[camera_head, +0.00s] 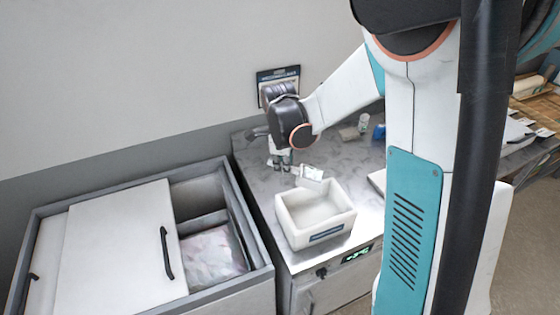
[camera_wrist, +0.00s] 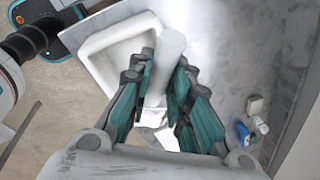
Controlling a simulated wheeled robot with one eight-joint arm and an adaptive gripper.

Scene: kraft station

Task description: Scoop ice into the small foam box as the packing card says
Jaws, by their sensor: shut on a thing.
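The small white foam box (camera_head: 288,222) stands upright on the steel counter, a dark label on its front; its inside looks bare. It also shows in the wrist view (camera_wrist: 98,52). My gripper (camera_head: 283,166) is above the counter just behind the box. In the wrist view my gripper (camera_wrist: 158,80) is shut on a pale cylindrical handle (camera_wrist: 170,45), apparently the scoop's. A whitish scoop-like part (camera_head: 311,172) shows by the box's back rim; whether it touches is unclear. The packing card (camera_head: 290,72) on the wall is partly hidden by my arm and unreadable.
A grey chest (camera_head: 262,275) stands left of the counter. Its white lid (camera_head: 115,245) leaves the right side open, showing pale, ice-like contents (camera_head: 213,258). Small bottles and a blue item (camera_head: 379,132) stand at the counter's back right.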

